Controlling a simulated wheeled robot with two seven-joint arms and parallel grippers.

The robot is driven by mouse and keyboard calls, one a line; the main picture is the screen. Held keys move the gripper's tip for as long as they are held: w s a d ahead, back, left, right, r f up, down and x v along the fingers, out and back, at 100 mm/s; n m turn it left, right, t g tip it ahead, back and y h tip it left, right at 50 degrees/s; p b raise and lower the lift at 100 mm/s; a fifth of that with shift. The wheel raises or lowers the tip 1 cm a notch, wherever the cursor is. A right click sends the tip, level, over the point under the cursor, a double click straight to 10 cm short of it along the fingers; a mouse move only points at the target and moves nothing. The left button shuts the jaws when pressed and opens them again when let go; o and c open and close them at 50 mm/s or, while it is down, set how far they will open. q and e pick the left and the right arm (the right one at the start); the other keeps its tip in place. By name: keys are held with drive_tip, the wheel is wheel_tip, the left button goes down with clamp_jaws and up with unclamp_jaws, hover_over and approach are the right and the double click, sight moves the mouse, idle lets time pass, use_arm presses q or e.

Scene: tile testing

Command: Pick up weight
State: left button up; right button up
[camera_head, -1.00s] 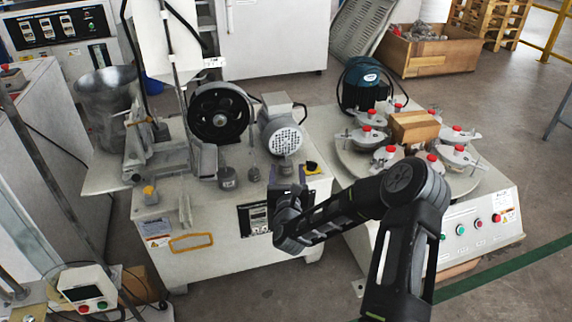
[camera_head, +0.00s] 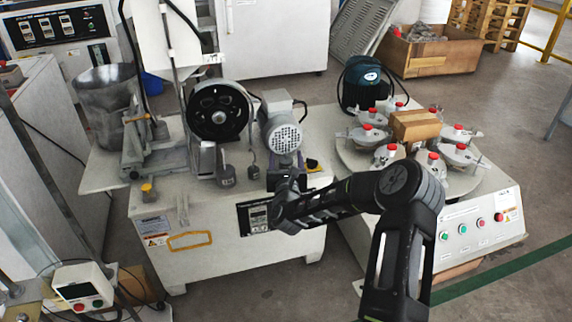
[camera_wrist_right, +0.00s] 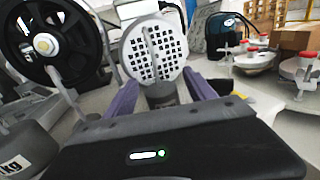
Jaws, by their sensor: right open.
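A dark grey cylindrical weight (camera_wrist_right: 162,95) with a thin upright rod stands ahead in the wrist view, in front of the grey motor's grille. My right gripper (camera_wrist_right: 160,88) is open, with one purple finger on each side of this weight and no clear contact. In the head view my right gripper (camera_head: 287,172) is at the front right of the machine top, and my wrist hides its fingertips and most of that weight. Another weight (camera_head: 227,174) stands to the left; a larger weight marked kg (camera_wrist_right: 25,152) shows at lower left in the wrist view. My left gripper is out of view.
A black wheel (camera_head: 219,112) and the grey motor (camera_head: 284,132) stand behind the weights. A smaller hooked piece (camera_head: 253,170) is left of my gripper. The turntable machine (camera_head: 345,150) stands farther right.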

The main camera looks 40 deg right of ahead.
drive_tip(key=shift+c, duration=0.2)
clamp_jaws()
idle(0.6)
drive_tip(key=shift+r, duration=0.1)
